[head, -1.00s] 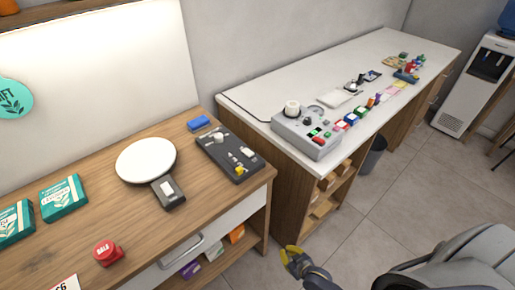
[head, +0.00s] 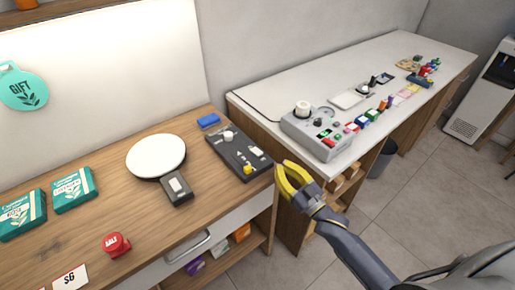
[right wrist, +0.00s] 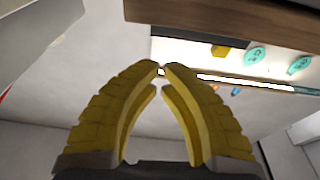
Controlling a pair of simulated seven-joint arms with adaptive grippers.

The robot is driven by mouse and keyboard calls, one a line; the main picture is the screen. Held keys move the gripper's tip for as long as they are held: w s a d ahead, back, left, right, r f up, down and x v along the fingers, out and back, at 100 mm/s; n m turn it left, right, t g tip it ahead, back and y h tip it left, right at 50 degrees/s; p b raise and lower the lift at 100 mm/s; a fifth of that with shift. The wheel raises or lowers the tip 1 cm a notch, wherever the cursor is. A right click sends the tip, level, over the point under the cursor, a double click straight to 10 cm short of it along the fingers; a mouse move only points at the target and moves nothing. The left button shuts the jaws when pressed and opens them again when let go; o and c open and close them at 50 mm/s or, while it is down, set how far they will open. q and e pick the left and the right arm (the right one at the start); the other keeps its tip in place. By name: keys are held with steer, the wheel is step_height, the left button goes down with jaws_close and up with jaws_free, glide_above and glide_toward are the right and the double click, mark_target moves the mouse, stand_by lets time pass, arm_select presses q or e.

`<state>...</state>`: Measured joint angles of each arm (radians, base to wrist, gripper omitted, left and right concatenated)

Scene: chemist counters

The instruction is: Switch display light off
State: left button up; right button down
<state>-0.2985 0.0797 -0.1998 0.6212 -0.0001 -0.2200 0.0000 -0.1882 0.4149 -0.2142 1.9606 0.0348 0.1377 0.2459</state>
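A bright backlit panel (head: 100,75) glows behind the wooden counter. On that counter lies a dark control board (head: 238,155) with a white knob (head: 228,137), small white switches and a yellow part (head: 248,170). A small dark box with a white rocker (head: 177,187) sits beside a white round plate (head: 156,156). Which control belongs to the display light cannot be told. My right gripper (head: 282,167), with yellow fingers, is just right of the board, apart from it and empty. In the right wrist view its fingertips (right wrist: 161,69) practically meet. My left gripper is not in view.
A grey control box (head: 317,135) with a knob and buttons stands on the white counter's near end (head: 380,60), with several small items behind it. Teal boxes (head: 73,190), a red button (head: 116,244) and a blue block (head: 208,121) are on the wooden counter.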

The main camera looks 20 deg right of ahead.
mark_target(261, 153)
steer(key=shift+w+a+f, duration=0.15)
steer(key=shift+a+f, duration=0.05)
steer(key=shift+a, duration=0.1)
steer(key=shift+x, duration=4.95)
steer(key=shift+f, duration=0.1)
steer(key=shift+a, duration=0.1)
